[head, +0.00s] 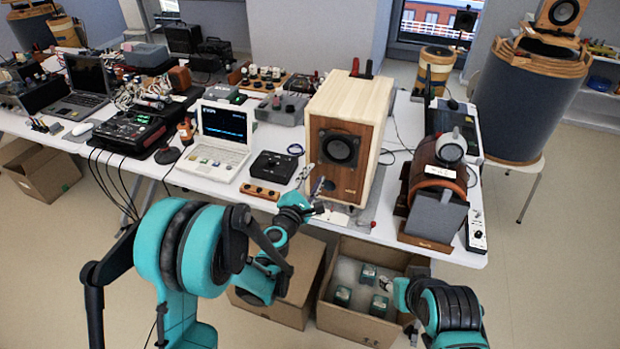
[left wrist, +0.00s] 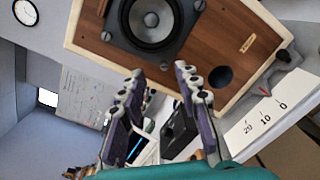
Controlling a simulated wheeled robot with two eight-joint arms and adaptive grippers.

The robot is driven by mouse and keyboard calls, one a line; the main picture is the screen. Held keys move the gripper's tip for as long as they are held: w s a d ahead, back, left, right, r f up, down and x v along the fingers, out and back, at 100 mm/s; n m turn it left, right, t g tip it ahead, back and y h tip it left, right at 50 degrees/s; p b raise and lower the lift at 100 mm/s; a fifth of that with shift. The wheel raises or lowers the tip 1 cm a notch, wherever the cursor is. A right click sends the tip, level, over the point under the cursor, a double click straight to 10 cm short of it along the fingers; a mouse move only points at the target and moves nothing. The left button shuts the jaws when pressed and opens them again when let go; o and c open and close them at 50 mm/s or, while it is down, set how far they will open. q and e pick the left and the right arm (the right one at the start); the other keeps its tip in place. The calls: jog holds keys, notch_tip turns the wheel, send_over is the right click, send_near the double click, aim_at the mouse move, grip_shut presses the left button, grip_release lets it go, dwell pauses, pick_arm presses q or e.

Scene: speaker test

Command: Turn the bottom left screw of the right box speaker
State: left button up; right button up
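The wooden box speaker (head: 344,150) stands on the table with its dark round driver facing me. In the left wrist view its front panel (left wrist: 228,50) appears tilted, with small screws around the driver's frame. My left gripper (head: 318,197) is at the lower left of the speaker's front. In the left wrist view its two fingers (left wrist: 160,74) are apart with nothing between them; contact cannot be told. My right gripper (head: 386,284) is small and partly hidden, low over a cardboard box.
A white laptop (head: 222,135) and a black device (head: 273,167) are left of the speaker. A brown rounded device (head: 430,175) stands to its right. Open cardboard box (head: 345,318) with small teal boxes sits below the table edge. A large drum (head: 530,100) stands at right.

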aim_at(320, 162)
pick_arm(q)
jog(key=shift+n+y, duration=0.4)
jog(key=shift+n, duration=0.5)
jog(key=x, duration=0.2)
jog(key=f+b+x, duration=0.1)
jog(key=x, duration=0.4)
jog(key=shift+w+a+f+b, duration=0.15)
jog(key=shift+a+b, duration=0.15)
jog(key=shift+b, duration=0.1)
pick_arm(e)
jog(key=shift+s+a+f, duration=0.1)
jog(key=shift+s+f, duration=0.25)
jog(key=shift+f, duration=0.5)
pick_arm(q)
grip_shut()
